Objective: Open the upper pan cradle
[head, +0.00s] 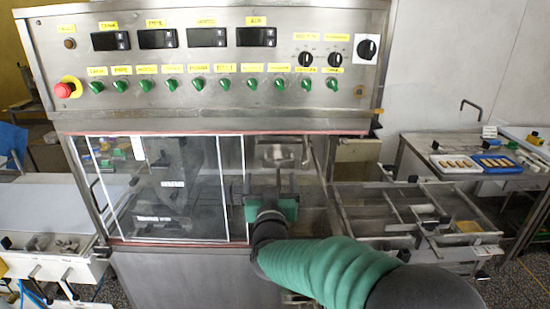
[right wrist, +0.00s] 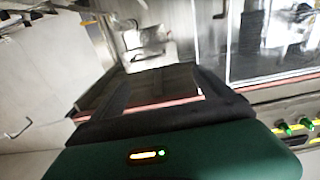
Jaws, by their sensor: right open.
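The steel enrober machine (head: 180,275) fills the middle of the head view. A shiny metal bracket-like part (head: 280,153) inside its right-hand bay may be the upper pan cradle; I cannot tell for sure. It also shows in the right wrist view (right wrist: 148,48), blurred, beyond the fingers. My right gripper (head: 272,182) is open in front of that bay, below the metal part in the head view. Its two dark fingers (right wrist: 162,88) are apart with nothing between them. The gripper and arm hide the lower part of the bay. My left gripper is not in view.
Clear panels (head: 190,190) with white edges cover the bay's left side. A control panel (head: 210,65) with green knobs and a red stop button (head: 65,89) overhangs above. A steel frame table (head: 410,210) stands right, with trays (head: 455,163) behind it.

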